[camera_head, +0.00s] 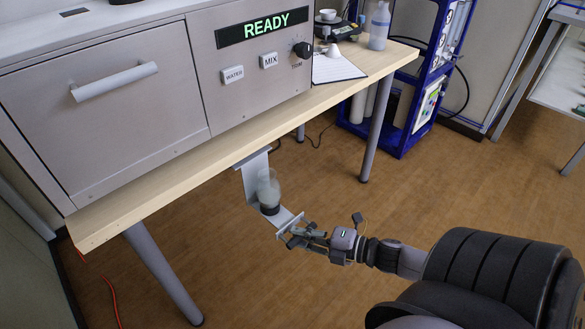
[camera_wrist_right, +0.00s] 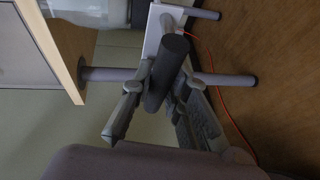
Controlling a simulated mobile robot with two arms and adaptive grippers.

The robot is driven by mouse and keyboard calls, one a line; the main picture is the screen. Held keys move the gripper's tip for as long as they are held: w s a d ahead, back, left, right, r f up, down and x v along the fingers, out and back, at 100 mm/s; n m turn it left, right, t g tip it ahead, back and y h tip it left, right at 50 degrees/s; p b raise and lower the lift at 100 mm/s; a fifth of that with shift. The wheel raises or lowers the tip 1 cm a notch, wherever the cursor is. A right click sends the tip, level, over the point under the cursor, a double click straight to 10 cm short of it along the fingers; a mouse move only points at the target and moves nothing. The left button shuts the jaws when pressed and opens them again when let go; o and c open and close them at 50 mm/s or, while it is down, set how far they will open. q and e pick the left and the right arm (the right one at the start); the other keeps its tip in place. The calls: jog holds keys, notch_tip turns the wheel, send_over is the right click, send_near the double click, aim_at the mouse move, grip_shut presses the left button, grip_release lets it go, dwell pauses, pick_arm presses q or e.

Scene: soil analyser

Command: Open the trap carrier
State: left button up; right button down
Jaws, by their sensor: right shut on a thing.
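The trap carrier (camera_head: 252,186) is a pale metal bracket below the front edge of the table. Its upper end meets the table's underside, and its lower end juts out toward me. A translucent trap bottle (camera_head: 267,186) with a dark base sits upright on its lower part. My right gripper (camera_head: 290,234) is at the carrier's outer end. In the right wrist view its fingers (camera_wrist_right: 160,88) are shut around a dark cylindrical handle (camera_wrist_right: 167,72) joined to a pale plate. The far side of the handle is hidden. My left gripper is not in view.
Above stands the analyser (camera_head: 247,40) with a lit READY display, buttons and a drawer front with a white handle (camera_head: 115,81). Table legs (camera_head: 162,272) stand on either side of the carrier. A blue rack (camera_head: 408,105) stands at right. The wooden floor is mostly clear.

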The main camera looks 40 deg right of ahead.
jog(key=shift+s, duration=0.5)
jog(key=shift+s+d+p, duration=0.1)
jog(key=shift+s+p, duration=0.4)
jog(key=shift+s, duration=0.25)
jog(key=c, duration=1.5)
grip_release()
jog(key=shift+c, duration=0.2)
jog(key=v, duration=1.2)
